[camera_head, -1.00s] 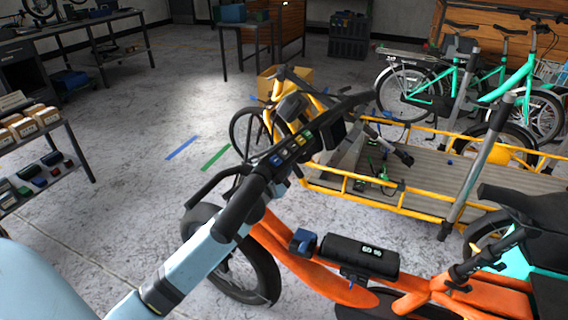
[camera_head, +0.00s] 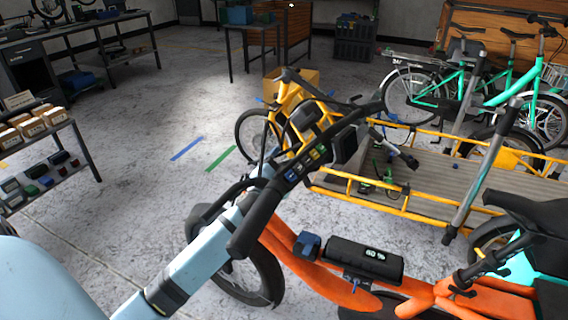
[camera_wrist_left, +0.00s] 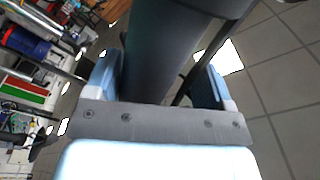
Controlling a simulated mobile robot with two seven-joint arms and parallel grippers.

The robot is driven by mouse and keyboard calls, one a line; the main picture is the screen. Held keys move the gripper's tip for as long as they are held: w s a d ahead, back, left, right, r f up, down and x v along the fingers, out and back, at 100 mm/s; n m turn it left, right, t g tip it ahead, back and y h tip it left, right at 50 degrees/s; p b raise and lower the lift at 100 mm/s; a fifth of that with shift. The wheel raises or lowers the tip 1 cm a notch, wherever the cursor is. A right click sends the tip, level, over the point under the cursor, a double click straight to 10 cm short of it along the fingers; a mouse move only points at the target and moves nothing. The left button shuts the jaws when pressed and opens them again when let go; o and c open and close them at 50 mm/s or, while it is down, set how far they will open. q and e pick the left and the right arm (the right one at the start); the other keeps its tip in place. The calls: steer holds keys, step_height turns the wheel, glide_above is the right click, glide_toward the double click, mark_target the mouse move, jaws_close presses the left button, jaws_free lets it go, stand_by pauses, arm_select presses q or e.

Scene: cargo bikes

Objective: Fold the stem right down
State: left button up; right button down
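The orange cargo bike (camera_head: 300,276) stands at the lower middle of the head view. Its black handlebar (camera_head: 252,222) runs tilted, from the near grip up to the right, with coloured buttons and a dark display (camera_head: 344,147). My light blue left arm comes in from the lower left. My left gripper (camera_head: 257,190) is at the near end of the bar, partly hidden by it. In the left wrist view the two blue fingers (camera_wrist_left: 163,80) flank a thick dark bar and look shut on it. The stem's lower part is hidden behind the arm and bar. My right gripper is not in view.
A yellow cargo bike (camera_head: 425,211) with a long flat bed stands just behind. Turquoise bikes (camera_head: 497,92) stand at the back right. A shelf of small boxes (camera_head: 45,160) is at the left. Floor between shelf and bikes is clear. A black battery box (camera_head: 363,259) sits on the orange frame.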

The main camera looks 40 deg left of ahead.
arm_select(q)
steer(key=shift+a+r, duration=0.1)
steer(key=p+v, duration=0.1)
steer(key=v, duration=1.3)
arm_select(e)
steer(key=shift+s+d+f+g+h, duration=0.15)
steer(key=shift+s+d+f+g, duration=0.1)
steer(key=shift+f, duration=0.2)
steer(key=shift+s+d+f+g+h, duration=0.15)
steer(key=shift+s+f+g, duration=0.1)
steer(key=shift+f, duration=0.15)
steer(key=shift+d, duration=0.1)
